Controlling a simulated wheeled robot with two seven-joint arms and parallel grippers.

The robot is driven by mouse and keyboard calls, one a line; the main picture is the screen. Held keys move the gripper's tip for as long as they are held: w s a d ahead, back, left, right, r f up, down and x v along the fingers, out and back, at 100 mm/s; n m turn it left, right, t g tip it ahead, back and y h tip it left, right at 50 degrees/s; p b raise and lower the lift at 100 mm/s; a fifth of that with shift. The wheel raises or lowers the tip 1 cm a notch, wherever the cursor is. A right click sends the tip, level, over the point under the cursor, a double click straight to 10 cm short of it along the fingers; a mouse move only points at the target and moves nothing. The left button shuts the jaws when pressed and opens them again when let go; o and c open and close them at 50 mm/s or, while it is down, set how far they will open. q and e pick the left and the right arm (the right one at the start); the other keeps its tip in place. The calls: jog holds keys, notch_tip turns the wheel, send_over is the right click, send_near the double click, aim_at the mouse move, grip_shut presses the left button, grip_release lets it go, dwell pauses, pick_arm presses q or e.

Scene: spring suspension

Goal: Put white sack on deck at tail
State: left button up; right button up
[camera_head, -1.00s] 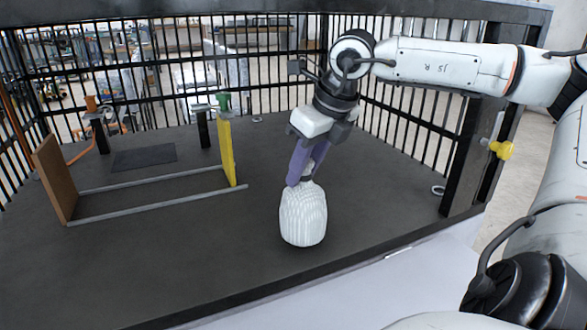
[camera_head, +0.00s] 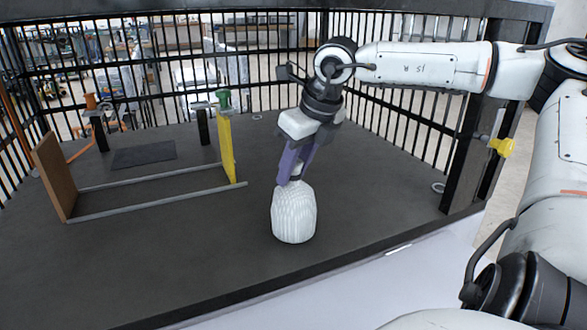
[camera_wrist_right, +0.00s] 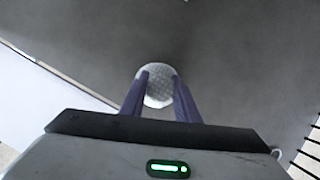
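The white sack (camera_head: 293,216) is a ribbed, rounded, upright bundle over the dark floor, right of the low frame. My right gripper (camera_head: 291,180) points down with its purple fingers on either side of the sack's narrow top, shut on it. In the right wrist view the sack (camera_wrist_right: 157,86) shows between the fingertips (camera_wrist_right: 159,88). I cannot tell how far its base is above the floor. The low frame has a brown end board (camera_head: 52,178), a yellow end board (camera_head: 227,150) and two grey rails (camera_head: 160,202). I cannot tell which part is the tail deck. My left gripper is not in view.
A black barred fence (camera_head: 410,115) encloses the dark floor (camera_head: 150,255) at the back and sides. A dark mat (camera_head: 143,156) lies behind the frame. Black posts (camera_head: 203,127) stand near it. Floor between sack and frame is clear.

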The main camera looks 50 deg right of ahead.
jog(key=o, duration=0.4)
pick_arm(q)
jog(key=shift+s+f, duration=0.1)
pick_arm(e)
jog(key=shift+o, duration=0.2)
jog(key=shift+p+v, duration=0.45)
jog(key=shift+v, duration=0.4)
jog(key=shift+s, duration=0.15)
jog(key=shift+s+a+b, duration=0.15)
jog(key=shift+s+b, duration=0.25)
jog(key=shift+s, duration=0.4)
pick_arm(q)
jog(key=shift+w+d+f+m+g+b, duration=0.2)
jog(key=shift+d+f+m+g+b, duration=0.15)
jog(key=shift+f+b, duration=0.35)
pick_arm(e)
jog(key=s+a, duration=0.1)
jog(key=s, duration=0.9)
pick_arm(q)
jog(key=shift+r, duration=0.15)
pick_arm(e)
jog(key=shift+w+f, duration=0.1)
